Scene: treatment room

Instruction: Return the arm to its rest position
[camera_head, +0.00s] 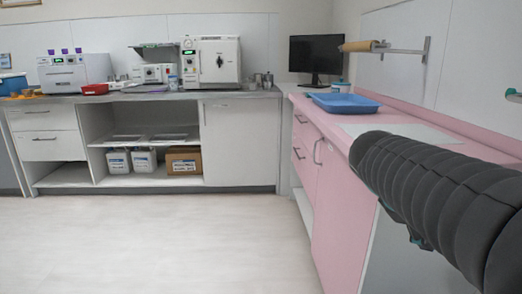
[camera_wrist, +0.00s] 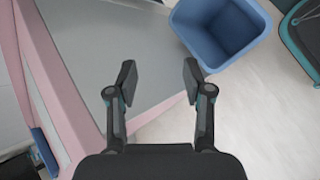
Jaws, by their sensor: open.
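My gripper (camera_wrist: 160,82) shows in the wrist view with its two fingers spread apart and nothing between them. In the head view, my dark ribbed arm reaches in from the right edge, over the front of the pink counter (camera_head: 475,143). The gripper itself does not show in the head view.
A blue bin (camera_wrist: 222,32) stands on the floor beyond the right finger. A blue tray (camera_head: 343,103) lies on the pink counter. A monitor (camera_head: 316,56) and white machines (camera_head: 211,62) stand at the back. The pale floor (camera_head: 150,245) is clear.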

